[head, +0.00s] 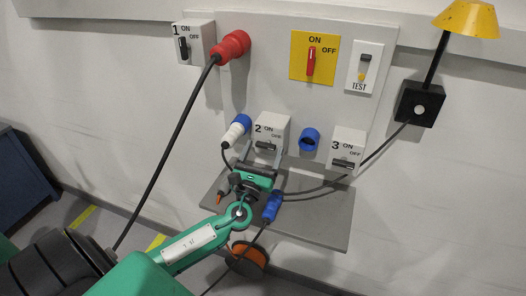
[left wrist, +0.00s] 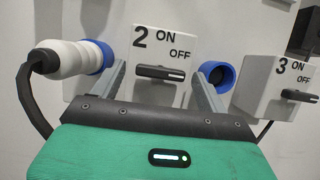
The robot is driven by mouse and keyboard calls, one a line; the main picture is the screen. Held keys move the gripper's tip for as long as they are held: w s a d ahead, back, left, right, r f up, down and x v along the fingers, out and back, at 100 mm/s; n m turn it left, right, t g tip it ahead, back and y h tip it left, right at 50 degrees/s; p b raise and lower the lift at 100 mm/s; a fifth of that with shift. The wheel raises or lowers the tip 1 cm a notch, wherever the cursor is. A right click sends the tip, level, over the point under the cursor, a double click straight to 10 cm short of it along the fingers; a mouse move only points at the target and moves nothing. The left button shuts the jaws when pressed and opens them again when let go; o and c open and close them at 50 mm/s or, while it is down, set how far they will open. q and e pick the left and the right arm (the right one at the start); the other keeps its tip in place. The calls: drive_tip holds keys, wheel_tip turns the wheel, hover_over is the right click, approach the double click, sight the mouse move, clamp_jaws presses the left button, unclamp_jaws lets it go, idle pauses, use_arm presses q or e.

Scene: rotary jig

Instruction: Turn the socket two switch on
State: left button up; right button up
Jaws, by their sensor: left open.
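The socket two switch is a white box (head: 272,128) marked 2, ON and OFF, and it also shows in the left wrist view (left wrist: 155,45). Its dark handle (left wrist: 160,73) lies roughly horizontal, its light-marked end toward the right, below OFF. My left gripper (head: 262,156) is open in front of this box. In the left wrist view its two grey fingers (left wrist: 163,84) stand to the left and right of the handle, with nothing between them that they grip. I cannot tell how far the fingertips are from the box. My right gripper is not in view.
A white-and-blue plug (head: 237,131) sits left of switch two, an empty blue socket (head: 309,139) right. Switch three (head: 348,146) is farther right. A grey shelf (head: 325,215) below holds a blue connector (head: 272,207) and cables. A red plug (head: 232,46) and red switch (head: 311,62) are above.

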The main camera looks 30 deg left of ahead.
use_arm(q)
drive_tip(key=c, duration=1)
